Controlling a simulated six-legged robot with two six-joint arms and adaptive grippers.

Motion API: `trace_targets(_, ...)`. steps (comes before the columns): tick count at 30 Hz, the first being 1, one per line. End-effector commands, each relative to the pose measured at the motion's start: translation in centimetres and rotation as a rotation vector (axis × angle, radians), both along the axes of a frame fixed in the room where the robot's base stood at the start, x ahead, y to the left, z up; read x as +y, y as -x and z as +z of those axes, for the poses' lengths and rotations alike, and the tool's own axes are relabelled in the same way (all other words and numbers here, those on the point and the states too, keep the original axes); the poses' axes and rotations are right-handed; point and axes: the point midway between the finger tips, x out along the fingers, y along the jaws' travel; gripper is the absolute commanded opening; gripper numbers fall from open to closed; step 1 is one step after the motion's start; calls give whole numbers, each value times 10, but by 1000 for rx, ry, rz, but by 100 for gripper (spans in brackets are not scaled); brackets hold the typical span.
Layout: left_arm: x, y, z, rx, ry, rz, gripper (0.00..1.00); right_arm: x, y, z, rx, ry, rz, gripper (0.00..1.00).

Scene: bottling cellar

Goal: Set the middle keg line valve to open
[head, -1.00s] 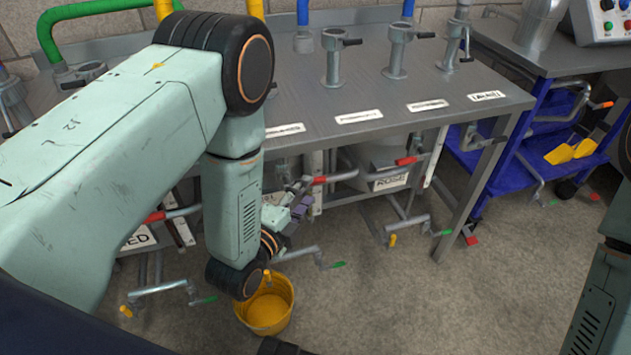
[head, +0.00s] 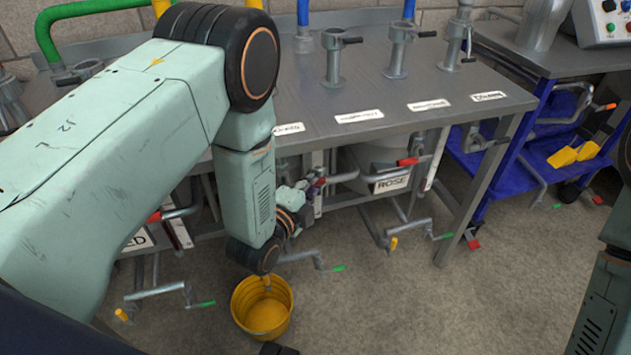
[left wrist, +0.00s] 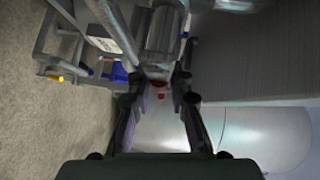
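Under the steel bench, line valves with red-tipped levers sit in a row. The left one (head: 155,216) is beside a partly hidden label ending in "ED". The right one (head: 408,161) is above a "ROSE" label (head: 391,184). Between them is the middle valve, its pipe (head: 343,176) showing at the right of my left gripper (head: 316,184), which mostly hides its red lever. In the left wrist view a red lever end (left wrist: 160,90) lies between the fingers (left wrist: 158,84). The fingers stand apart, with gaps beside the lever.
A yellow bucket (head: 263,306) stands on the floor below my left forearm. Lower cranked pipes with green (head: 338,268) and yellow (head: 393,243) ends stick out nearby. The bench top (head: 300,100) overhangs the valves. Open floor lies at the front right.

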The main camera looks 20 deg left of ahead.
Motion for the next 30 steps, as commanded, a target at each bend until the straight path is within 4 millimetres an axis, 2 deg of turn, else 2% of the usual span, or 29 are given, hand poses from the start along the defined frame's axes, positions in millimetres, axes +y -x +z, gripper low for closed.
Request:
trace_targets(1, 0, 0, 0, 0, 0, 0, 13, 0, 0, 0, 0, 0, 0, 19)
trace_targets(6, 0, 0, 0, 1, 0, 0, 0, 0, 0, 0, 0, 0, 0, 19)
trace_targets(30, 6, 1, -2, 19, -24, 2, 0, 0, 0, 4, 0, 0, 0, 19)
